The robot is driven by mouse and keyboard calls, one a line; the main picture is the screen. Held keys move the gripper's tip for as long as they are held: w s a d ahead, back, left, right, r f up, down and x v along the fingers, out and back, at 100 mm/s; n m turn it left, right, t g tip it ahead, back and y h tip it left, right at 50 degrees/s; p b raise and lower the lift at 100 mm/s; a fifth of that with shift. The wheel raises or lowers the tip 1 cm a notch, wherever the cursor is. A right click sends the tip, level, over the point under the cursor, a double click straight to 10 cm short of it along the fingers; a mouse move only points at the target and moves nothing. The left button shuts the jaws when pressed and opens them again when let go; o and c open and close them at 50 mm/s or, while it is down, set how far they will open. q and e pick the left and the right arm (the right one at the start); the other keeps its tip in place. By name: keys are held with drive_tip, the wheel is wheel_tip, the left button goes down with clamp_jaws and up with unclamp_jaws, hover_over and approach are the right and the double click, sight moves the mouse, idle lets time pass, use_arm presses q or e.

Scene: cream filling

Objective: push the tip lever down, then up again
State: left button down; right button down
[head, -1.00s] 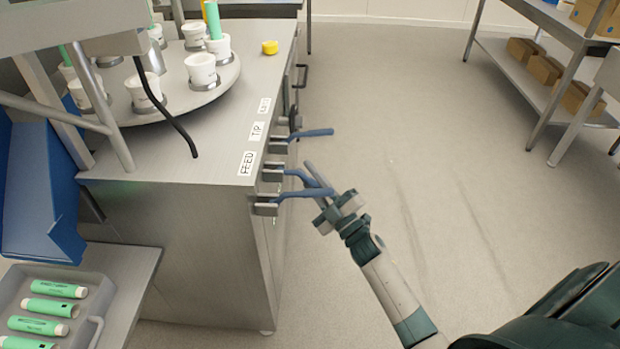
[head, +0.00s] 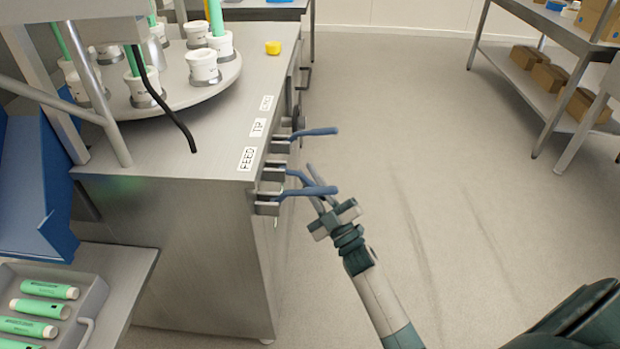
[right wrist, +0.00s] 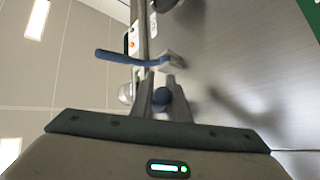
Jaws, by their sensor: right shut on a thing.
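The tip lever (head: 296,175) is the middle one of three blue levers on the machine's right side, by the TIP label (head: 258,127). It slants downward towards its free end, unlike its two neighbours. My right gripper (head: 316,186) appears shut on its end; the near lever partly covers this spot in the head view. In the right wrist view, a round blue lever end (right wrist: 162,97) sits between the fingers. My left gripper is not in view.
The near lever (head: 308,191), by the FEED label, lies close to my right gripper. The far lever (head: 315,132) stands farther back. A turntable (head: 215,90) with white cups and green tubes is on the machine top. Open floor lies to the right.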

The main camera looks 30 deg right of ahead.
drive_tip(key=c, duration=1.7)
unclamp_jaws()
drive_tip(key=shift+f, duration=0.1)
